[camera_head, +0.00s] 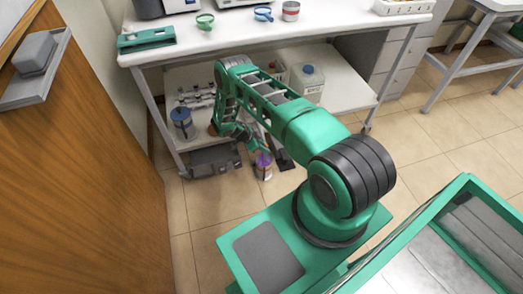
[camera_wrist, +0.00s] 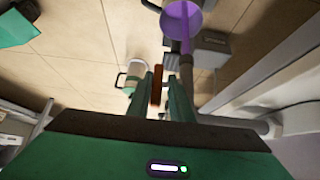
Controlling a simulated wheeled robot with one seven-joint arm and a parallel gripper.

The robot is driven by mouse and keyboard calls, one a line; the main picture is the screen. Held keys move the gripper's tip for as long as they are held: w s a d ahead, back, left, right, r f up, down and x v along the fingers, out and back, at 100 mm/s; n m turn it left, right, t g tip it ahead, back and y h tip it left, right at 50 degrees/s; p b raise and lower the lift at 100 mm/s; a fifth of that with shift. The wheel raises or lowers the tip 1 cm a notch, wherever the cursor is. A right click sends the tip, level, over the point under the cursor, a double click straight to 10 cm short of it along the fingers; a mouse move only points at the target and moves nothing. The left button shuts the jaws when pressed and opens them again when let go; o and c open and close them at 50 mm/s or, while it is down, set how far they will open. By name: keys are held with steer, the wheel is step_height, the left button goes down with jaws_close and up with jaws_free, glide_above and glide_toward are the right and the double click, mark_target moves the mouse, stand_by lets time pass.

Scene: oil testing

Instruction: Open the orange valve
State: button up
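The orange valve (camera_wrist: 156,85) shows in the wrist view as a narrow upright orange-brown bar. It lies between the two green fingers of my gripper (camera_wrist: 163,92), closer to the left finger. A gap shows between the bar and the right finger, so the gripper looks open around it; contact with the left finger is unclear. In the head view my gripper (camera_head: 243,137) is low in front of the bench, and the valve cannot be made out there.
A purple-topped container (camera_head: 263,166) stands on the floor beside my gripper; a purple funnel-like cup (camera_wrist: 182,18) shows in the wrist view. A dark box (camera_head: 214,160) sits under the white bench (camera_head: 240,38). A wooden door (camera_head: 70,170) is at left. Tiled floor is free at right.

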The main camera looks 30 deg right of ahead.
steer(key=v, duration=1)
steer(key=shift+w+a+r, duration=0.2)
steer(key=shift+a+r, duration=0.05)
steer(key=shift+r, duration=0.05)
